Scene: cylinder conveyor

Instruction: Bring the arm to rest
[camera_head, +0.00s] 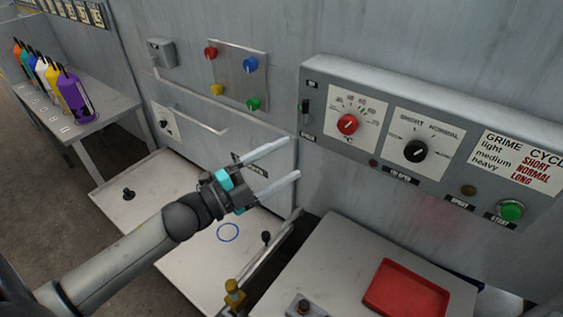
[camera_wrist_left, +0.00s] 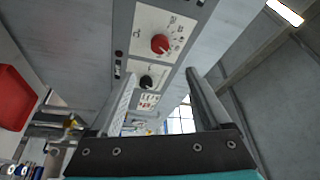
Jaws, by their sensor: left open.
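My left gripper (camera_head: 283,171) is in the middle of the head view, at the end of the grey arm that comes in from the lower left. Its two pale fingers are spread apart with nothing between them. It is in the air above a white surface (camera_head: 150,208) that bears a blue ring (camera_head: 228,232). In the left wrist view the fingers (camera_wrist_left: 160,95) are also apart, and the control panel shows between and beyond them. My right gripper is in neither view.
A grey control panel (camera_head: 470,130) with a red dial (camera_head: 347,124), a black dial (camera_head: 415,151) and a green button (camera_head: 511,210) is on the right. A red tray (camera_head: 408,291) lies on a table at the lower right. Several coloured bottles (camera_head: 75,96) stand at the far left.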

